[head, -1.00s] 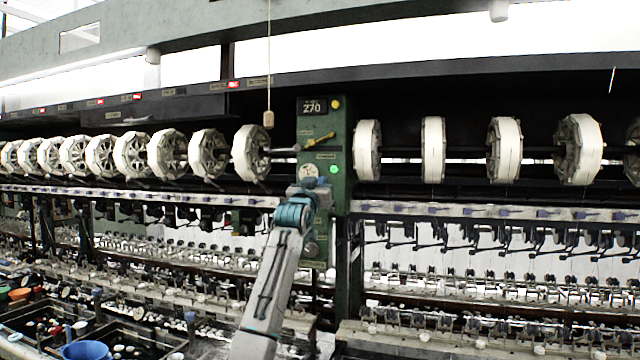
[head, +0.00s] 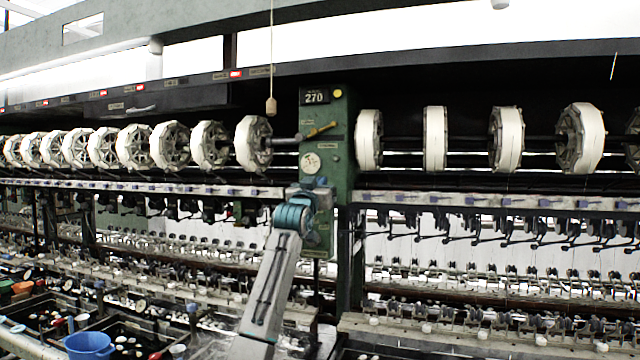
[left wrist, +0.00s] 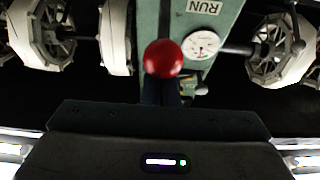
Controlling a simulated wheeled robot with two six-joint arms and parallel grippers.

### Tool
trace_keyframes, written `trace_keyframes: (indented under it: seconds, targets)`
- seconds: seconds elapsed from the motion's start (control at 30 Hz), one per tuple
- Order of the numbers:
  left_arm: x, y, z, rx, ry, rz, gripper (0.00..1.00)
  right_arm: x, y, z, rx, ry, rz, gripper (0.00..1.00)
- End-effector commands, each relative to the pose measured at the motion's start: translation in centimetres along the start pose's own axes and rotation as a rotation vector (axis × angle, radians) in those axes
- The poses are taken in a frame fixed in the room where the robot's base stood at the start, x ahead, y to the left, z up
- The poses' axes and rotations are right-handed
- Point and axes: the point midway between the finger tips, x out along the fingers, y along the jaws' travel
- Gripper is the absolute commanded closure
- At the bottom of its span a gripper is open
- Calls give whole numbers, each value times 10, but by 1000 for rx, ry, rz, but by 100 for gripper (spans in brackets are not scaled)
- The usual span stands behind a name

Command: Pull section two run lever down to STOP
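In the left wrist view a red ball knob (left wrist: 163,59) stands in front of the box, beside the gauge (left wrist: 201,43) and below a RUN label (left wrist: 204,6). My left gripper (head: 309,190) is at the lower front of the box. Its dark fingers (left wrist: 164,92) are close together, with the tips hidden at the red knob; the knob is not visible between them. My right gripper is not in view.
White reels (head: 252,143) line both sides of the box. A cord with a wooden pull (head: 271,105) hangs just left of it. A long rail (head: 480,201) runs below the reels. A blue bucket (head: 90,346) and basins are at the lower left.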

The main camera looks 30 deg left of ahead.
Motion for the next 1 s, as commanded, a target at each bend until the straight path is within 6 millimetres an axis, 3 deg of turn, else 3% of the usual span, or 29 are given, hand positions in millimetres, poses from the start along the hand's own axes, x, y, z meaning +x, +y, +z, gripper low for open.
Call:
trace_keyframes:
  seconds: [0.7,1.0]
  targets:
    - [-13,0,34,-1,-3,0,100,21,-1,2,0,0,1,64]
    - [-10,0,25,-1,-1,0,100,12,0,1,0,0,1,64]
